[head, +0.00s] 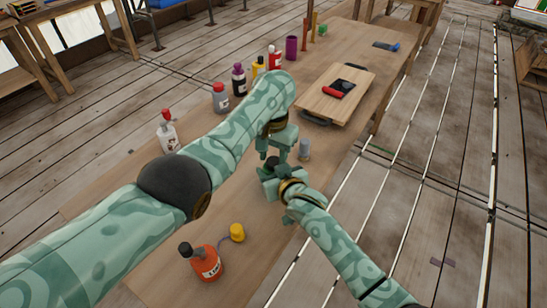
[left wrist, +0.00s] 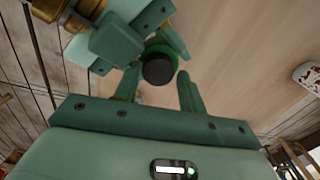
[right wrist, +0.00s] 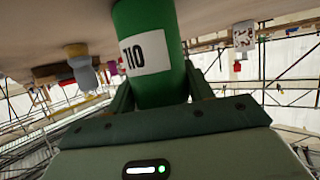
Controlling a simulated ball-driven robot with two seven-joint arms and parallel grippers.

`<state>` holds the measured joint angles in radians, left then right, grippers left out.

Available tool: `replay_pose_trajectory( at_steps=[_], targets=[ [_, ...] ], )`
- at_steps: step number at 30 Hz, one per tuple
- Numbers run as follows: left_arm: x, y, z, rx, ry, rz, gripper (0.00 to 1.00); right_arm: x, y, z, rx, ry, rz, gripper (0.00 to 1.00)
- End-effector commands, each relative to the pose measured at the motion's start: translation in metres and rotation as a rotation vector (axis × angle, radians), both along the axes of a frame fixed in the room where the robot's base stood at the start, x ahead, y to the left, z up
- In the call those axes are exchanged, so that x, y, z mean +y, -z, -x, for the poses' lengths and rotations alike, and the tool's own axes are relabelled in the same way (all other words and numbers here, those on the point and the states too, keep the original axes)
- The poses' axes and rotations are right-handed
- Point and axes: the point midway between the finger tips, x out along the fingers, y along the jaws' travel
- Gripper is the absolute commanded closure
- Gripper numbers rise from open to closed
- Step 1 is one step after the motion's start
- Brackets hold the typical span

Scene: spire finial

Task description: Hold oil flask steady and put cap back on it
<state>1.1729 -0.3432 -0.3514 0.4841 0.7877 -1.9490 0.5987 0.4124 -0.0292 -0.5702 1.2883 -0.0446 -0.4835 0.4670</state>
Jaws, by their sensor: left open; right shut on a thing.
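The green oil flask (right wrist: 150,55) stands upright with a white label, held by my right gripper (head: 270,178), which is shut on its body. From above, in the left wrist view, the flask (left wrist: 150,49) shows a round dark top with a green rim below it. I cannot tell whether that dark disc is a seated cap or the cap just resting there. My left gripper (left wrist: 159,82) is open above the flask, with its two fingertips on either side of the dark top. In the head view my left gripper (head: 281,146) partly hides the flask.
A small grey cylinder (head: 304,149) stands just right of the grippers. An orange bottle (head: 207,263) and a yellow piece (head: 237,232) are at the near end. A row of bottles, including a grey one (head: 220,99), lines the left edge. A wooden board (head: 353,105) lies beyond.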

Motion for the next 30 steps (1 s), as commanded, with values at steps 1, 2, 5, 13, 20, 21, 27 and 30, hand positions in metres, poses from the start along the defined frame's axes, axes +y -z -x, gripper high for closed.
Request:
replay_pose_trajectory(
  at_steps=[1, 2, 5, 13, 20, 21, 27, 30],
  targets=[
    [-0.008, -0.009, 0.003, 0.001, 0.011, 0.019, 0.44, -0.002, 0.003, 0.000, 0.008, 0.003, 0.005, 1.00],
    [-0.008, -0.014, 0.003, 0.001, 0.012, 0.018, 0.44, -0.002, 0.004, 0.000, 0.008, 0.003, 0.005, 1.00],
    [-0.008, -0.026, 0.002, 0.002, 0.012, 0.016, 0.44, -0.002, 0.004, 0.000, 0.009, 0.004, 0.005, 1.00],
    [-0.004, -0.033, 0.001, 0.002, 0.007, 0.009, 0.44, -0.002, 0.004, 0.000, 0.009, 0.004, 0.005, 1.00],
    [0.003, -0.039, -0.005, -0.018, 0.002, -0.007, 0.48, -0.002, 0.004, 0.001, 0.008, 0.003, 0.005, 1.00],
    [0.008, -0.044, -0.010, -0.038, 0.007, -0.025, 0.48, -0.002, 0.004, 0.001, 0.008, 0.003, 0.005, 1.00],
    [0.009, -0.065, -0.012, -0.057, -0.281, -0.024, 0.48, -0.002, 0.004, 0.001, 0.008, 0.003, 0.005, 1.00],
    [0.003, -0.067, -0.006, -0.036, -0.447, -0.011, 0.48, -0.002, 0.004, 0.001, 0.007, 0.003, 0.004, 1.00]
  ],
)
